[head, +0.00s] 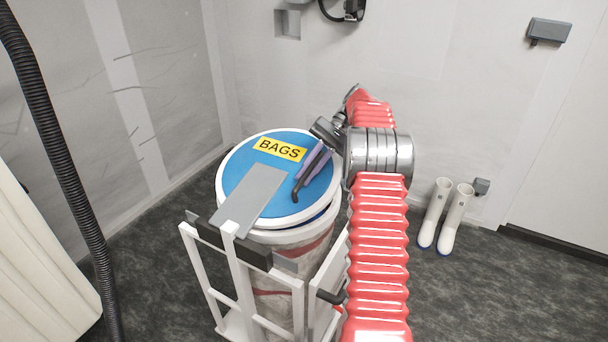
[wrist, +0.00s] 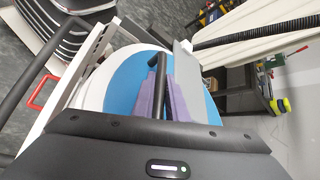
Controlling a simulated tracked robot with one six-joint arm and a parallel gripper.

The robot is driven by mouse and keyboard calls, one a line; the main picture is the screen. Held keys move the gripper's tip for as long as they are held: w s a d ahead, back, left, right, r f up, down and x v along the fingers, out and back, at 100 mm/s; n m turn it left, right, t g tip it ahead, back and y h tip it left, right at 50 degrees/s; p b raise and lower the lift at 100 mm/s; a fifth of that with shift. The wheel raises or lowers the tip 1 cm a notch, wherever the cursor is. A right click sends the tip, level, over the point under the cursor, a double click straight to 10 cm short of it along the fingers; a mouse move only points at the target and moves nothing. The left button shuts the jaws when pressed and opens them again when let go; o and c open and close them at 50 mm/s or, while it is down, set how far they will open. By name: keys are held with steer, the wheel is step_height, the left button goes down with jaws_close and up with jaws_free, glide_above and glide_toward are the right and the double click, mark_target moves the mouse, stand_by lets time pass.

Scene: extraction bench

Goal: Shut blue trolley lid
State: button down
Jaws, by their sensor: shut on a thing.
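The trolley lid (head: 239,172) is a blue disc with a white rim, a yellow BAGS label (head: 279,149) and a grey plate (head: 251,198). It lies about level over the top of the white-framed trolley (head: 237,276). A blue strip shows below its rim at the right front; I cannot tell whether the lid is fully seated. My gripper (head: 303,176), with purple fingers, is over the lid's right half, shut on a black bar-like handle (head: 296,195). In the wrist view the handle (wrist: 157,62) runs between the fingers, with the blue lid (wrist: 128,83) behind.
White boots (head: 445,215) stand by the wall at right. A black corrugated hose (head: 62,165) hangs at left beside a cream sheet (head: 35,265). A red-and-black handle (head: 332,297) is near the trolley's right side. Floor is open at right.

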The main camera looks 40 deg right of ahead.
steer(key=c, duration=1.8)
jaws_free()
steer(key=shift+s+d+r, duration=0.1)
steer(key=shift+d, duration=0.05)
steer(key=shift+o, duration=0.2)
